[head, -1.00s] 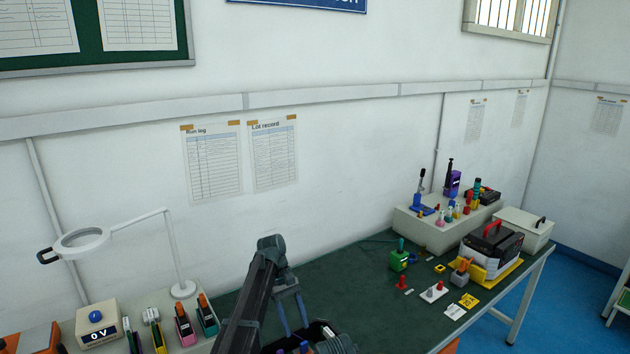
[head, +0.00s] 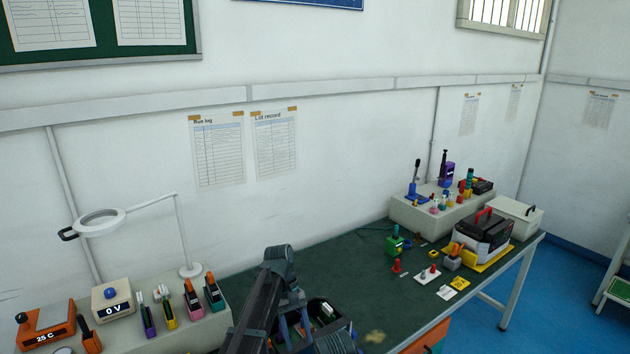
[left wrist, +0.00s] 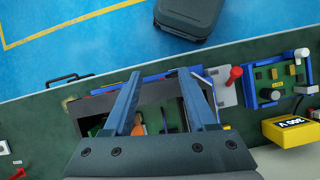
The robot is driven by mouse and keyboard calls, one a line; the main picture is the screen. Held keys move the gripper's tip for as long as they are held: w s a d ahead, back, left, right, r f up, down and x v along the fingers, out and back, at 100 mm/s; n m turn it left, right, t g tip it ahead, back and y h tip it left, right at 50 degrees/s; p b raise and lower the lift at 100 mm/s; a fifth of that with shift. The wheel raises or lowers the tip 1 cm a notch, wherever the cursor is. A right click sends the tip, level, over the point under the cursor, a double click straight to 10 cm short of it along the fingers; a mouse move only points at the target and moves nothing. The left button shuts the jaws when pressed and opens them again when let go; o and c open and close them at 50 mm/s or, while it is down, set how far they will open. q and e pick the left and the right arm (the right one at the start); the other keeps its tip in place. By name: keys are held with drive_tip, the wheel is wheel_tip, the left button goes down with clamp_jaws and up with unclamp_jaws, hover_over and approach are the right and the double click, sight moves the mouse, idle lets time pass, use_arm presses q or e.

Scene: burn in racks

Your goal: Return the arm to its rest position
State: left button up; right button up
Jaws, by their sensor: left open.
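My left arm comes in from the bottom of the head view, and its left gripper (head: 293,328) points down over a dark open bin (head: 345,322) at the table's near side. In the left wrist view the two blue-grey fingers of this gripper (left wrist: 160,85) are spread apart with nothing held between them. Below them lies the bin, with an orange-handled item (left wrist: 138,126) and other small parts partly hidden by the fingers. My right gripper does not show.
The green table (head: 345,256) has free room behind the bin. A grey riser (head: 405,210) and a black-and-grey case (head: 482,238) stand at the right. A magnifier lamp (head: 100,220) and a 0 V meter (head: 113,300) stand at the left.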

use_arm(q)
drive_tip(key=s+f+m+t+y+b, duration=0.1)
drive_tip(key=s+m, duration=0.3)
drive_tip(key=s, duration=0.6)
drive_tip(key=s+a+f+m+t+y, duration=0.1)
drive_tip(key=s+f+m+t+y, duration=0.1)
drive_tip(key=s, duration=0.8)
drive_tip(key=f+m+t, duration=0.1)
drive_tip(key=m, duration=0.1)
drive_tip(key=shift+s+a+m+y+b, duration=0.25)
drive_tip(key=shift+s+m+y+b, duration=0.05)
drive_tip(key=shift+m+y+b, duration=0.1)
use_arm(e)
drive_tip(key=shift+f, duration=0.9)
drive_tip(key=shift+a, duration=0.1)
